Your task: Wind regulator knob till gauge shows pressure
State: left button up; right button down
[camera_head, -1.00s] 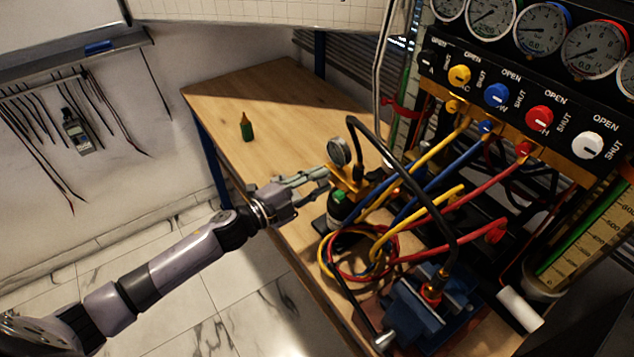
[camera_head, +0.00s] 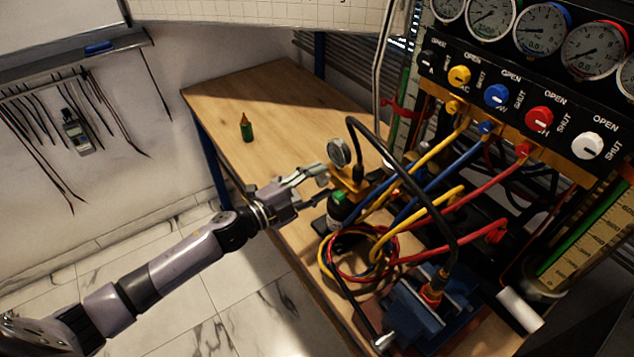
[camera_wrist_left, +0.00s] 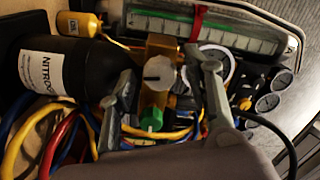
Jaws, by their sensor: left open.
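The small dial gauge (camera_head: 340,151) stands upright on the brass regulator block (camera_head: 347,181) by the black nitrogen bottle (camera_head: 336,212); its reading is too small to tell. In the left wrist view, a pale round knob (camera_wrist_left: 159,72) faces me on the brass block, with a green knob (camera_wrist_left: 151,120) below it. My left gripper (camera_head: 324,182) is open at the block. In the left wrist view, its fingers (camera_wrist_left: 165,88) stand either side of the pale knob; contact cannot be told. The right finger partly covers the gauge (camera_wrist_left: 216,60). My right gripper is not in view.
Coiled yellow, blue and red hoses (camera_head: 375,250) lie close to the bottle. A blue vise (camera_head: 425,305) stands in front. The manifold panel (camera_head: 480,85) with gauges rises at right.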

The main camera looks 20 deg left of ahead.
pick_arm(q)
jog(key=v, duration=1.2)
dwell(0.3)
jog(key=s+a+f+n+g+y, duration=0.1)
jog(key=a+f+n+y, duration=0.35)
jog(key=f, duration=0.75)
jog(key=s+a+f+n+g+y, duration=0.1)
jog(key=a+f+n+y, duration=0.35)
jog(key=f, duration=0.75)
jog(key=s+a+f+n+g, duration=0.2)
jog(key=s+f+n, duration=0.1)
jog(key=s+f, duration=0.55)
jog(key=s+d+f+n+g+y, duration=0.25)
jog(key=s+f+n+g, duration=0.2)
jog(key=s+f, duration=0.9)
jog(key=s+d+f+n+g, duration=0.1)
jog(key=s+d+f, duration=0.3)
jog(key=s, duration=0.4)
jog(key=s+d+f+g+h, duration=0.1)
jog(key=s+d+f+g, duration=0.3)
jog(key=s, duration=0.4)
jog(key=shift+s+d+f+n, duration=0.25)
jog(key=shift+s+d+n, duration=0.1)
jog(key=shift+d, duration=0.15)
